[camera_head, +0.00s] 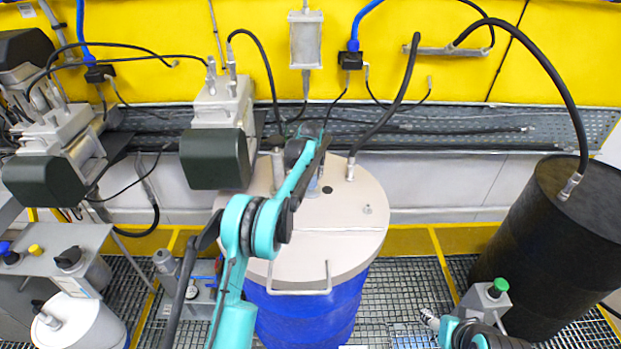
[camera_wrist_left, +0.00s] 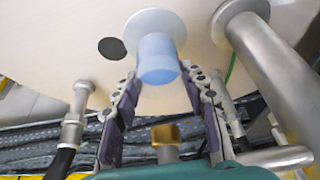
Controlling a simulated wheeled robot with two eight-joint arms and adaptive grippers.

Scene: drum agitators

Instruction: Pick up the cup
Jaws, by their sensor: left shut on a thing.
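The cup (camera_wrist_left: 157,58) is a small light blue cylinder. In the wrist view it sits between the two fingers of my left gripper (camera_wrist_left: 160,76), in front of a pale round flange on the drum lid (camera_wrist_left: 60,40). In the head view the cup (camera_head: 313,185) shows only as a small bluish patch beside my left arm, which hides part of it. My left gripper (camera_head: 312,150) is over the back part of the drum lid and is shut on the cup. I cannot tell whether the cup is clear of the lid.
The blue drum (camera_head: 305,310) has a lid handle (camera_head: 300,291) at its front. A metal pipe (camera_wrist_left: 272,75) stands close to the cup. Black hoses (camera_head: 398,100) hang around the lid. A black drum (camera_head: 545,250) stands at the right, and agitator motors (camera_head: 215,155) stand at the left.

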